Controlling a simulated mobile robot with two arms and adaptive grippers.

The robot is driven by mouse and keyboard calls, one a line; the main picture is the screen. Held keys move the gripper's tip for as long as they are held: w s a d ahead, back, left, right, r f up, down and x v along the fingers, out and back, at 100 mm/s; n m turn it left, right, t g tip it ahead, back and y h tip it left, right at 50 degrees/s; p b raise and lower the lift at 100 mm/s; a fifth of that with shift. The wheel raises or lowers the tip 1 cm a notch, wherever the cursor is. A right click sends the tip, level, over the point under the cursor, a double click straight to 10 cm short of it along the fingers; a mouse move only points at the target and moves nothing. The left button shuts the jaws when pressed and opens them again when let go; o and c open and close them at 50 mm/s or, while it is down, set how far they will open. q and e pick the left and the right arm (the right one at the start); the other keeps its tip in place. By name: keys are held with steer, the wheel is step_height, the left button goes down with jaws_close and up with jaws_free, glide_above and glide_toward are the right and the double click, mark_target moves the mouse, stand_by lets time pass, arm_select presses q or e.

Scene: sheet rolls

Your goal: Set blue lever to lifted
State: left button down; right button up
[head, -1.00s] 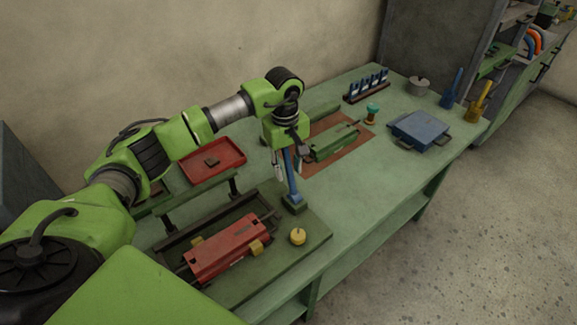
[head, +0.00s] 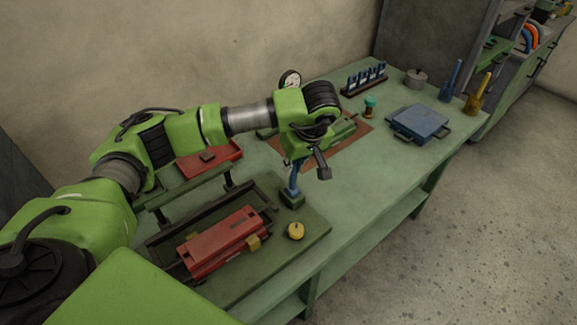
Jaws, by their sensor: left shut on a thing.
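The blue lever (head: 293,184) stands on a small dark green base block (head: 291,199) at the back right corner of the green base plate. Its lower shaft shows, leaning slightly to the right towards its top. Its upper end is hidden by my left gripper (head: 297,163). My left gripper is shut on the blue lever, with the wrist tilted over it. My right gripper is not in view.
A red block (head: 222,243) in a dark frame and a yellow knob (head: 296,231) sit near the lever. A red tray (head: 209,158), a green box on a brown mat (head: 357,142), and a blue case (head: 420,124) stand farther away. The table's front right is clear.

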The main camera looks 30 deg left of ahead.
arm_select(q)
steer(key=shift+s+d+f+t+y+b, duration=0.15)
steer(key=shift+s+d+t+y+b, duration=0.1)
steer(key=shift+d+y+b, duration=0.25)
steer(key=shift+s+d+f+t+y+b, duration=0.15)
steer(key=shift+s+d+f+y+b, duration=0.15)
steer(key=shift+d+b, duration=0.3)
steer(key=shift+s+d+f+t+y+b, duration=0.1)
steer(key=shift+s+d+t+y+b, duration=0.1)
steer(key=shift+d+y+b, duration=0.35)
steer(key=c, duration=2)
jaws_free()
steer(key=shift+d, duration=0.1)
steer(key=shift+r, duration=0.15)
steer(key=shift+w+r, duration=0.1)
steer(key=v, duration=1.2)
steer(key=shift+d, duration=0.1)
